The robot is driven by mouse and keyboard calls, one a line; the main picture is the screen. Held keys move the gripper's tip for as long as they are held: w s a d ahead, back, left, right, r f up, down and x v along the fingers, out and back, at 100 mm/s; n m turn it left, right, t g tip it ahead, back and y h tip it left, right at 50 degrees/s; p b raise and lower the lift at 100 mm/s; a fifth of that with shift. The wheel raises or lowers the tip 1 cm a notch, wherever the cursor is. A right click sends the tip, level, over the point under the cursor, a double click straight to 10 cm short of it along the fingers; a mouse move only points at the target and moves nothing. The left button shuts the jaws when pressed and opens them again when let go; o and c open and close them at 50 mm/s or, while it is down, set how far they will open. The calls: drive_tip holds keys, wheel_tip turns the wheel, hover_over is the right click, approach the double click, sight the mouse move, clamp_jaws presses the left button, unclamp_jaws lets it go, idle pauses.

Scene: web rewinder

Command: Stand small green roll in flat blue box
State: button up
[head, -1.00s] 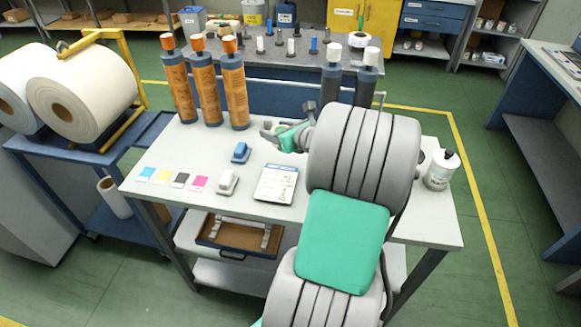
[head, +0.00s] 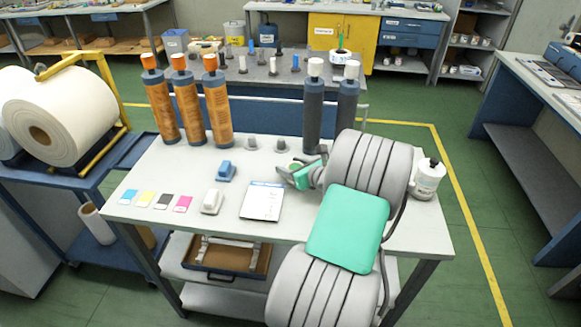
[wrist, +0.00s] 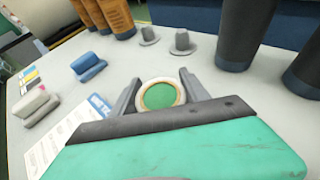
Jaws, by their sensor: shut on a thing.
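The small green roll (wrist: 159,96) has a green face inside a pale tan ring. My gripper (wrist: 160,80) is shut on it, with one grey finger on each side. In the head view the roll (head: 296,165) shows small at my gripper (head: 292,170), over the right part of the grey table. I cannot tell whether the roll touches the table top. A shallow box (head: 214,272) with a dark blue front and brown inside sits below the table top. It is the only flat blue box I can make out, and my gripper is well above it.
A white printed sheet (head: 262,201), a blue dispenser (head: 226,171) and a white one (head: 212,201) lie left of my gripper. Orange bottles (head: 190,110) and dark bottles (head: 313,110) stand at the back, with two grey caps between. A white bottle (head: 428,179) stands at right.

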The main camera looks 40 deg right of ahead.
drive_tip(key=shift+f, duration=0.15)
drive_tip(key=o, duration=1.4)
drive_tip(key=shift+c, duration=0.2)
